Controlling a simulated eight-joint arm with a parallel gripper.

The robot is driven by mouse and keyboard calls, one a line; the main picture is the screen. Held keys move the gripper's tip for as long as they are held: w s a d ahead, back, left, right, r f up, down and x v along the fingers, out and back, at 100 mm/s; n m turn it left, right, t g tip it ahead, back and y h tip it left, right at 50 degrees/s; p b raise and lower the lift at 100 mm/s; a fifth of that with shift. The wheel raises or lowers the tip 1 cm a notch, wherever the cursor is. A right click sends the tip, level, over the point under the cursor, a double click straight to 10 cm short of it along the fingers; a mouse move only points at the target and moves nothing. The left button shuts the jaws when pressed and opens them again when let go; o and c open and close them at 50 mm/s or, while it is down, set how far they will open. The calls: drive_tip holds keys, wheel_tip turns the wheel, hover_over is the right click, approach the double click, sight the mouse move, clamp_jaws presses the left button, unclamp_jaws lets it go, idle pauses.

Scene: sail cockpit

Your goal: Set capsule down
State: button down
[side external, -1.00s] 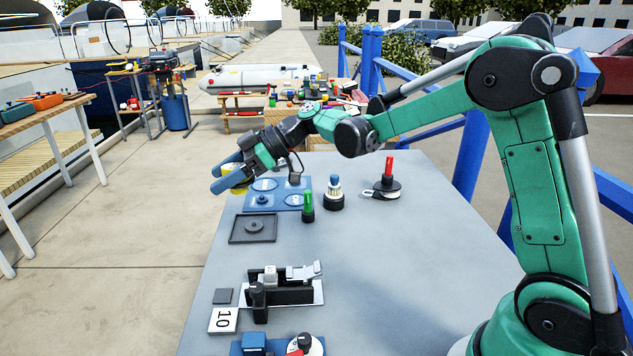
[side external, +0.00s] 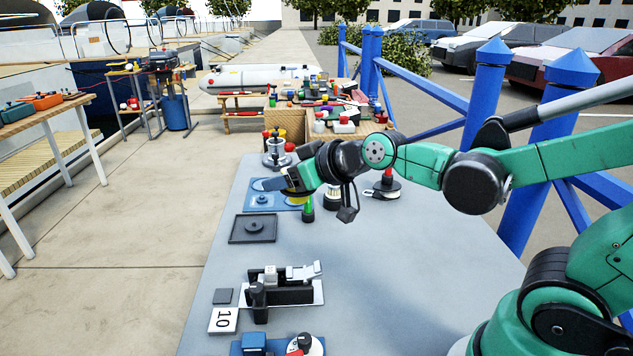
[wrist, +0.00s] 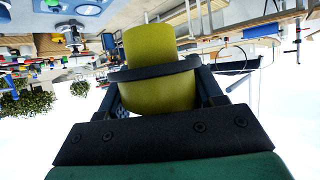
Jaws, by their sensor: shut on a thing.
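The capsule shows in the wrist view as a thick yellow-green cylinder (wrist: 150,45) with a dark band around it. My gripper (side external: 278,187) is shut on it. My gripper is over the blue plate (side external: 262,207) with pale round spots at the far left of the grey table. From the side I cannot tell whether the capsule touches the plate.
A silver pot-like piece (side external: 276,152) stands just behind my gripper. A green peg (side external: 307,213) and a dark base with a red peg (side external: 385,190) stand close on the right. A dark square tray (side external: 254,228) lies nearer. The middle right of the grey table (side external: 400,270) is clear.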

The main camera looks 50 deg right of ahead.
drive_tip(key=shift+s+d+m+h, duration=0.2)
drive_tip(key=shift+s+m+h, duration=0.2)
drive_tip(key=shift+s, duration=0.35)
drive_tip(key=shift+d+f, duration=0.3)
drive_tip(key=shift+f, duration=0.1)
drive_tip(key=shift+s+d+f+n+g+y, duration=0.8)
drive_tip(key=shift+f+n+g+y, duration=1.05)
drive_tip(key=shift+f+n, duration=0.75)
drive_tip(key=shift+s+d+f+n+g+y, duration=0.75)
drive_tip(key=shift+f+n+g+y, duration=0.75)
drive_tip(key=shift+f+n+y, duration=0.9)
drive_tip(key=shift+s+d+f+n+g+y, duration=0.6)
drive_tip(key=shift+s+f+n+g+y, duration=0.35)
drive_tip(key=shift+f+n+g+y, duration=1.3)
drive_tip(key=shift+f+n+t+h, duration=0.3)
drive_tip(key=shift+n+t+h, duration=0.1)
drive_tip(key=shift+n+t, duration=0.25)
